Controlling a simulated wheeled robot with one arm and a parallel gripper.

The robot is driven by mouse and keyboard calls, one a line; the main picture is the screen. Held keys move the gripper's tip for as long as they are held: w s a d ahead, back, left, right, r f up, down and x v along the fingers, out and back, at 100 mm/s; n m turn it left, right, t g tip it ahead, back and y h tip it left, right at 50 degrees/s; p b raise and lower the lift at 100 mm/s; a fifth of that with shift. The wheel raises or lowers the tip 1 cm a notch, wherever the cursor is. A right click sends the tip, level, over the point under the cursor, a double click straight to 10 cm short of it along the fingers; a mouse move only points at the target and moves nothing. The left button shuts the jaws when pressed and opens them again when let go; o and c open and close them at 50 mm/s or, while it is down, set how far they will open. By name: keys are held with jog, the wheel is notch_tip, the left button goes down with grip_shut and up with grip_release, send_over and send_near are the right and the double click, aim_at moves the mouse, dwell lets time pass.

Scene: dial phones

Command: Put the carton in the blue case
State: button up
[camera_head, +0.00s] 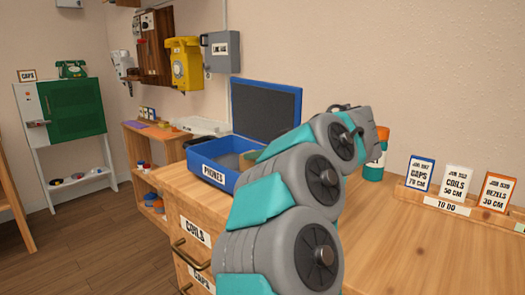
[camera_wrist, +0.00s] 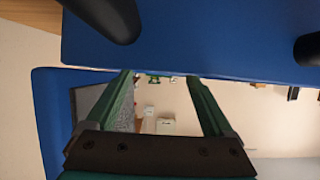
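The blue case (camera_head: 215,178), labelled PHONES, stands open on the workbench in the head view, its grey-lined lid (camera_head: 266,108) raised. My arm covers its right part. In the wrist view, the two green fingers of my gripper (camera_wrist: 161,76) stand apart, but a large blue surface (camera_wrist: 215,35) covers their ends. I cannot tell what this surface belongs to or whether the fingers hold anything. A blue-edged grey panel (camera_wrist: 50,110) shows at left. I cannot clearly make out the carton. An orange, white and green container (camera_head: 375,172) stands behind my arm; its kind is unclear.
A wooden stand (camera_head: 440,203) marked TO DO holds three cards on the right. The bench (camera_head: 440,255) in front of it is clear. A yellow phone (camera_head: 184,63) hangs on the back wall. A green cabinet (camera_head: 73,108) and a low wooden shelf (camera_head: 150,150) stand left.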

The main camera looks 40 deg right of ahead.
jog(key=shift+o, duration=0.8)
jog(key=shift+f, duration=0.15)
jog(key=shift+r+b, duration=0.2)
jog(key=shift+b, duration=0.2)
jog(key=v, duration=1.2)
jog(key=shift+r+p, duration=0.3)
jog(key=shift+r, duration=0.15)
